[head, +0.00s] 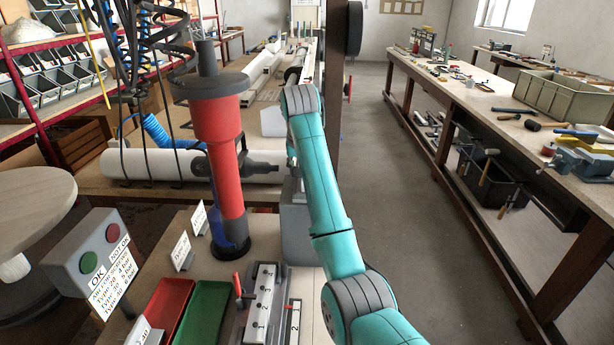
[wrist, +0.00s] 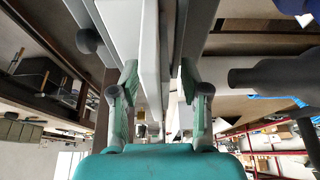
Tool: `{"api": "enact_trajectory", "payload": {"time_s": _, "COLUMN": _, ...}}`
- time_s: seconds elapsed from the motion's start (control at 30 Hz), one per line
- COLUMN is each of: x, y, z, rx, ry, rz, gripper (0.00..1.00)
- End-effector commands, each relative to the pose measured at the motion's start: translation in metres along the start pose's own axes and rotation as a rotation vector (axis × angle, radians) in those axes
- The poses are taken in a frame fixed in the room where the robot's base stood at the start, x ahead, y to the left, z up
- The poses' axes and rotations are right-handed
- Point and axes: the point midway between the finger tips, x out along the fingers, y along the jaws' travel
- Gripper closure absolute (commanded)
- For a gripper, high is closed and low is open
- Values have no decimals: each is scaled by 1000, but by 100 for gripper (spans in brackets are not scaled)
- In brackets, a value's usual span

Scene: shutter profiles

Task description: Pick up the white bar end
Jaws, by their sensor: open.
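In the wrist view, my gripper (wrist: 158,82) is open, with one finger on each side of a long white bar (wrist: 150,50). The bar runs away from the camera between the fingers; a gap shows beside it, and I cannot tell whether either finger touches it. Which part of the bar is its end is unclear. In the head view, my teal arm reaches forward over the bench, and my gripper's fingers are hidden behind it.
A red and black upright tool (head: 224,150) stands left of my arm, near a white tube (head: 190,166). A grey block (head: 297,225) is close beside the arm. Red (head: 168,305) and green (head: 204,310) trays lie in front. The aisle at right is clear.

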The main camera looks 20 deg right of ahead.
Motion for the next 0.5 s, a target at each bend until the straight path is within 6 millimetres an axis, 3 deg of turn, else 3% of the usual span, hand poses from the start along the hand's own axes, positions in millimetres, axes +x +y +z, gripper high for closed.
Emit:
{"api": "enact_trajectory", "payload": {"time_s": 0.03, "x": 0, "y": 0, "z": 0, "rx": 0, "ry": 0, "rz": 0, "gripper": 62}}
{"api": "enact_trajectory", "payload": {"time_s": 0.2, "x": 0, "y": 0, "z": 0, "rx": 0, "ry": -1, "rz": 0, "gripper": 100}}
{"api": "enact_trajectory", "payload": {"time_s": 0.5, "x": 0, "y": 0, "z": 0, "rx": 0, "ry": 0, "rz": 0, "gripper": 100}}
